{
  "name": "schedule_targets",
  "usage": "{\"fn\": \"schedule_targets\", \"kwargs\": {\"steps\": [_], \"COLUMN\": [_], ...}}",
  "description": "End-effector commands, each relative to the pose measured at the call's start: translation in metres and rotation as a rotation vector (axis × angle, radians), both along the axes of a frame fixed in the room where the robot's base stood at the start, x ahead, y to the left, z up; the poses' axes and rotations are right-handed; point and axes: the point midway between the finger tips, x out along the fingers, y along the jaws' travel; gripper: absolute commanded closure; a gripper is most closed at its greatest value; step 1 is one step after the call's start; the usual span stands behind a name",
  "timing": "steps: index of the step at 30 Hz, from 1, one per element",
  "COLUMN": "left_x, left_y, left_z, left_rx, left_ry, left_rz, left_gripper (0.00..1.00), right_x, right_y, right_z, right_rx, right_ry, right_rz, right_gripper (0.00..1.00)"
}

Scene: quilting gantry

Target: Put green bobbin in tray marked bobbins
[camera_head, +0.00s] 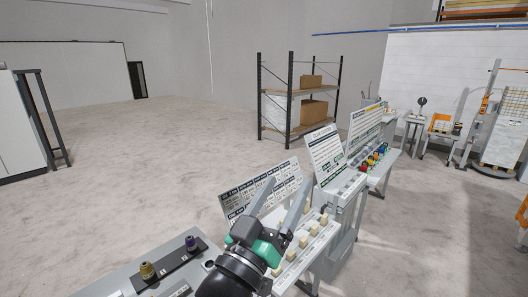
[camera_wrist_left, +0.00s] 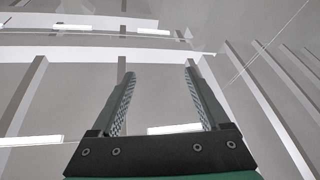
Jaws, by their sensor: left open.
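My left gripper (camera_head: 285,186) points up and away over the grey workstations, its two fingers spread with nothing between them. It also shows open and empty in the left wrist view (camera_wrist_left: 159,72). A yellow spool-like piece (camera_head: 147,270) and a purple one (camera_head: 192,243) stand on a dark strip (camera_head: 170,262) at the lower left. I cannot make out a green bobbin; the green on my gripper is its own housing. No tray marked bobbins can be read. My left arm hides part of the near bench. My right gripper is not in view.
A lettered board (camera_head: 262,190) stands behind the gripper. Farther right is a station with several coloured pieces (camera_head: 376,157). A shelf rack with boxes (camera_head: 312,112) stands behind. Open floor (camera_head: 150,150) lies left.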

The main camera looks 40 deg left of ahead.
Motion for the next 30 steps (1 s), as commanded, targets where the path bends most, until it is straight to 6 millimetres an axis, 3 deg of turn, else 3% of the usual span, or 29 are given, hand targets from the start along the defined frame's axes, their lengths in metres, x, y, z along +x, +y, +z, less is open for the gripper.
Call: {"fn": "schedule_targets", "kwargs": {"steps": [1, 3, 6, 9, 17, 20, 30], "left_x": [-0.025, -0.058, -0.098, -0.117, -0.12, -0.12, -0.119], "left_y": [-0.016, -0.035, -0.053, -0.061, -0.062, -0.062, -0.062], "left_z": [0.048, 0.095, 0.136, 0.152, 0.154, 0.164, 0.272], "left_rx": [0.059, 0.139, 0.224, 0.265, 0.273, 0.272, 0.271], "left_ry": [-0.114, -0.241, -0.373, -0.434, -0.441, -0.44, -0.439], "left_rz": [-0.037, -0.072, -0.095, -0.1, -0.1, -0.099, -0.099], "left_gripper": [0.21, 0.21, 0.21, 0.21, 0.21, 0.21, 0.21], "right_x": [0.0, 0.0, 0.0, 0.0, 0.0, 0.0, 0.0], "right_y": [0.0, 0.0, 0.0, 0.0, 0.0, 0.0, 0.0], "right_z": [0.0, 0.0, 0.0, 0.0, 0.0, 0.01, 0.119], "right_rx": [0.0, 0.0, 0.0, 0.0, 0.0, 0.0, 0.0], "right_ry": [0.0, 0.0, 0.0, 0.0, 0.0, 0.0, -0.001], "right_rz": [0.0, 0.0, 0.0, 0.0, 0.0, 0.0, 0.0], "right_gripper": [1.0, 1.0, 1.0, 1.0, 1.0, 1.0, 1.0]}}
